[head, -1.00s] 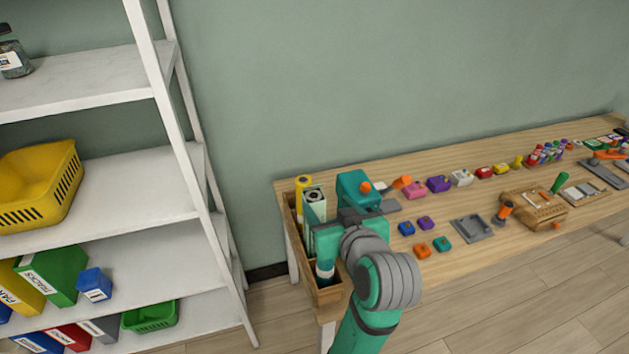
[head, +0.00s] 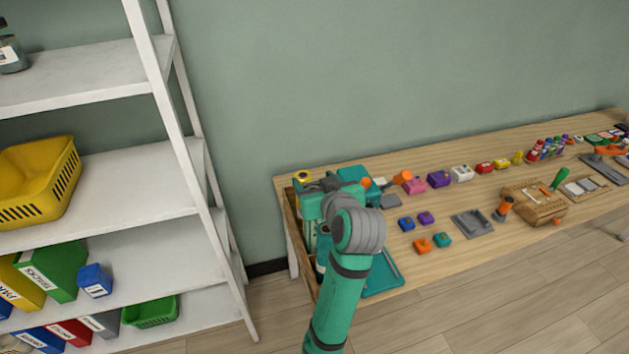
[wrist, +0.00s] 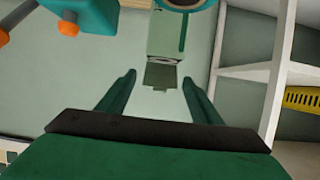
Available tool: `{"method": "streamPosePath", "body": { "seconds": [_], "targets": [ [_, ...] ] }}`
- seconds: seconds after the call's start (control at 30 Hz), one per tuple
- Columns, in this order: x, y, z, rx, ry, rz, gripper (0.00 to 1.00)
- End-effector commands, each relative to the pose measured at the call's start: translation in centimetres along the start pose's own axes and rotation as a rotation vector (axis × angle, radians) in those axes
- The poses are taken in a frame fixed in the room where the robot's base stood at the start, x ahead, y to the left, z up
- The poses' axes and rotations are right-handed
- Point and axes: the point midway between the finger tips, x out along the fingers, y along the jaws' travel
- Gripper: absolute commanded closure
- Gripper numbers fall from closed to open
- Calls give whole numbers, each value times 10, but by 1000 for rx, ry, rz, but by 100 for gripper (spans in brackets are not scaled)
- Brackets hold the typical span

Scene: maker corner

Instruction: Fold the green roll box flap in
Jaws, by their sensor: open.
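The pale green roll box (wrist: 175,35) shows at the top of the wrist view. Its grey-green flap (wrist: 161,73) sticks out from its end, with a small tab at the tip. My gripper (wrist: 160,82) is open and empty. Its two fingers stand apart, one on each side of the flap in the picture; I see no contact. In the head view my wrist and arm hide most of the box at the left end of the table, and the flap cannot be seen there.
A wooden bin (head: 291,218) stands at the table's left end, with a yellow roll (head: 303,176) at its back. A teal device with an orange knob (wrist: 69,28) is close by in the wrist view. A teal tray (head: 386,277) lies right of my arm. White shelves (head: 110,185) stand left.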

Motion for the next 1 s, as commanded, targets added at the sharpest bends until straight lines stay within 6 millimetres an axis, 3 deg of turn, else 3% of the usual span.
{"method": "streamPosePath", "body": {
  "seconds": [0.33,0.5,0.53,1.0],
  "targets": [
    [4,0,0,0,0,1,41],
    [4,0,0,0,0,1,79],
    [4,0,0,0,0,1,82],
    [2,0,10,-2,149,0,82]
  ]
}}
